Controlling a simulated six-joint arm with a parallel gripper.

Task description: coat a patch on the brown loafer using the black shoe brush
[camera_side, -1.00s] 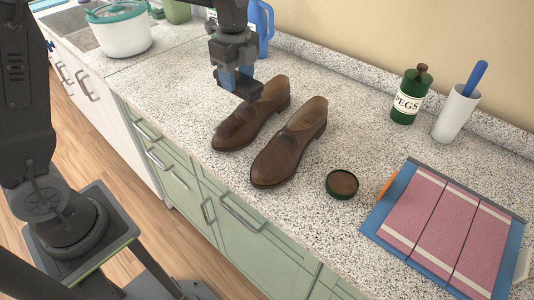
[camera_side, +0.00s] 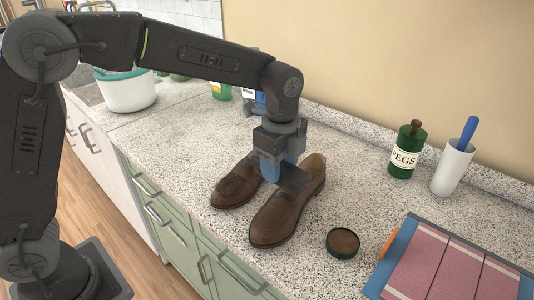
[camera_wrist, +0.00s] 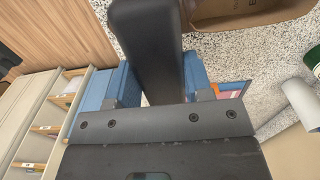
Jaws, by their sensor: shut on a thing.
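Two brown loafers stand side by side on the speckled counter in the side view, a left one (camera_side: 238,187) and a right one (camera_side: 275,218). My gripper (camera_side: 278,170) is shut on the black shoe brush (camera_side: 293,178). The brush is over the rear part of the right loafer and hides some of its opening. I cannot tell whether it touches the leather. In the wrist view the dark brush (camera_wrist: 147,45) juts out between the blue fingers of my gripper (camera_wrist: 155,88). An open round tin of brown polish (camera_side: 342,243) sits to the right of the loafers.
The green PEGS bottle (camera_side: 407,150) and a white cup (camera_side: 452,168) with a blue handle stand at the back right. A pink-and-blue board (camera_side: 437,262) lies at the front right. A white pot (camera_side: 128,92) is far left. Counter is clear between tin and wall.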

